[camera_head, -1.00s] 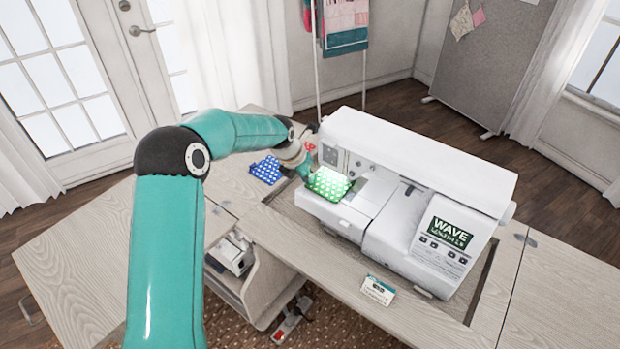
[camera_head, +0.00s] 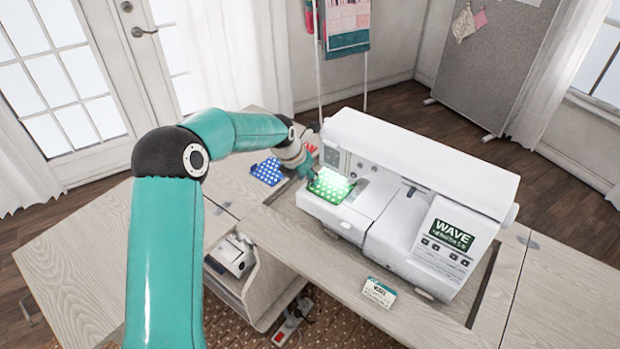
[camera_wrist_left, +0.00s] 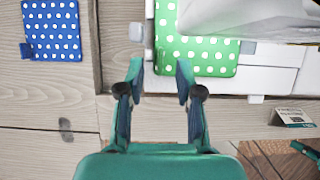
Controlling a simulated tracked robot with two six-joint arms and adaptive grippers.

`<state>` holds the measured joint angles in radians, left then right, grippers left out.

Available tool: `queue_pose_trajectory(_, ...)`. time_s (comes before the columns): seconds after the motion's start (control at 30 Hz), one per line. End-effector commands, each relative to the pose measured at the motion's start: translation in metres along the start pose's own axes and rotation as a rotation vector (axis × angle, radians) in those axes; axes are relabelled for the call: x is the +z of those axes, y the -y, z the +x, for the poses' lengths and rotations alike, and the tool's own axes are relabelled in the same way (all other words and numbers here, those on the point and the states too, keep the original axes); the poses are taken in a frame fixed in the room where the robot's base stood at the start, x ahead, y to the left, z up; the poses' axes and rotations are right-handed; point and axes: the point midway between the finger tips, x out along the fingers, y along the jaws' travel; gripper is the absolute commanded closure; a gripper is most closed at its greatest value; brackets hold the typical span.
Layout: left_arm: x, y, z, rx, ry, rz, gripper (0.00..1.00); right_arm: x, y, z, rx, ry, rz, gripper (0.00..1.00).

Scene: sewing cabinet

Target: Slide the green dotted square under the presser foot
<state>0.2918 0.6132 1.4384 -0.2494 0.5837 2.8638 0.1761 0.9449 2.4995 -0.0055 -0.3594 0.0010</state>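The green dotted square (camera_head: 328,187) lies on the bed at the left end of the white sewing machine (camera_head: 420,165), in the lamp's glow. In the left wrist view the green square (camera_wrist_left: 205,62) is just ahead of my fingertips, its far right part covered by the pale machine head. In the head view the left gripper (camera_head: 308,170) is at the square's left edge. The presser foot is hidden. A teal piece, apparently my right gripper (camera_wrist_left: 305,151), shows at the wrist view's right edge.
A blue dotted square (camera_head: 268,171) lies on the table left of the machine; it also shows in the wrist view (camera_wrist_left: 52,30). A small card (camera_head: 379,291) stands on the table in front. The table's left leaf (camera_head: 75,265) is clear.

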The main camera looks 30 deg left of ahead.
Motion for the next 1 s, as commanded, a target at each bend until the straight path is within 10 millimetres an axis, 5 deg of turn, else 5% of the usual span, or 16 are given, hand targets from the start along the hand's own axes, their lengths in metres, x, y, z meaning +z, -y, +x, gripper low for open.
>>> queue_pose_trajectory(0.6, 0.0, 0.0, -0.104, 0.0, 0.002, 0.0, 0.65, 0.0, 0.0, 0.0, 0.0, 0.0, 0.0, 1.0)
queue_pose_trajectory(1.0, -0.001, 0.0, -0.113, 0.0, -0.001, 0.0, 0.65, 0.0, 0.0, 0.001, 0.0, 0.0, 0.0, 1.0)
